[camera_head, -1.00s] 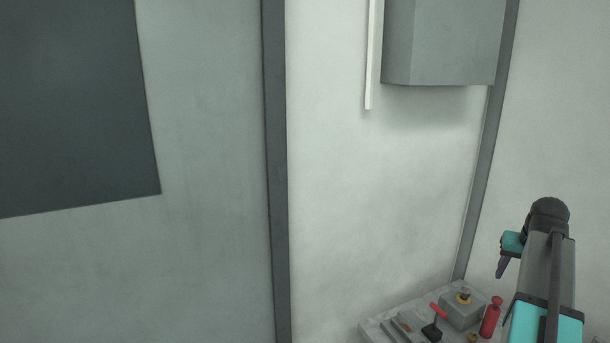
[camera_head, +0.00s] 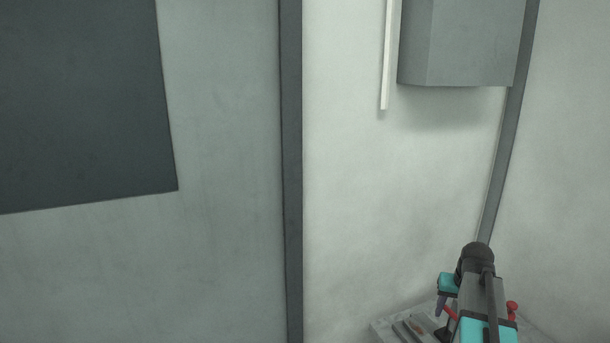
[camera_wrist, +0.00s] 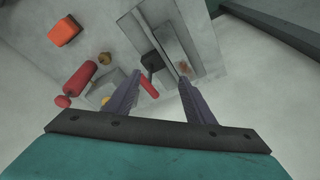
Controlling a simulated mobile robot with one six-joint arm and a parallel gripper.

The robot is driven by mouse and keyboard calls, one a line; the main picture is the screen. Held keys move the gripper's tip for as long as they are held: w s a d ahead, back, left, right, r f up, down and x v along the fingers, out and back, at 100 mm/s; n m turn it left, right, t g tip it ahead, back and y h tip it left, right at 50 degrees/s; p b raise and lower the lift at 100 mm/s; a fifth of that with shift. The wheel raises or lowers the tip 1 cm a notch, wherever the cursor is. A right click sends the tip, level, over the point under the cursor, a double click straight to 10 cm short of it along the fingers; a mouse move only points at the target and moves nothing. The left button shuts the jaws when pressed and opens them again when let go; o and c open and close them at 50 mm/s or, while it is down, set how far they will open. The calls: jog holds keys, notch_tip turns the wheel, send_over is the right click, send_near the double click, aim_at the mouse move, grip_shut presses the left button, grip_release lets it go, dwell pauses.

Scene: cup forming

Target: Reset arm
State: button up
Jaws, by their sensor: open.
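My gripper (camera_head: 441,303) shows at the lower right of the head view, at the end of my teal and grey arm. In the wrist view its two purple fingers (camera_wrist: 158,82) stand wide apart with nothing held between them. They point toward a grey worktop (camera_head: 384,331) with small items on it. The fingers appear apart from these items, but the exact gap cannot be told. My arm hides much of the worktop in the head view.
The wrist view shows a red cylinder (camera_wrist: 80,80), an orange block (camera_wrist: 65,31) and a grey tray (camera_wrist: 178,52) on the worktop. A grey box (camera_head: 465,45) hangs on the pale wall above. A dark panel (camera_head: 80,105) is at left. The middle wall area is clear.

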jog(key=s+a+f+n+g, duration=0.1)
jog(key=s+a+f+n, duration=0.15)
jog(key=a+f, duration=0.7)
jog(key=s+a+f+n+g+y, duration=0.1)
jog(key=s+a+f, duration=0.35)
jog(key=a, duration=0.75)
jog(key=s+a+f+n+g, duration=0.1)
jog(key=s+a+f, duration=0.1)
jog(key=a+f, duration=0.85)
jog(key=s+f+g+b, duration=0.5)
jog(key=s+f+b, duration=0.5)
jog(key=s+f, duration=1.6)
jog(key=shift+a+f+g, duration=0.2)
jog(key=shift+f+g, duration=0.1)
jog(key=shift+f, duration=0.45)
jog(key=shift+w, duration=0.1)
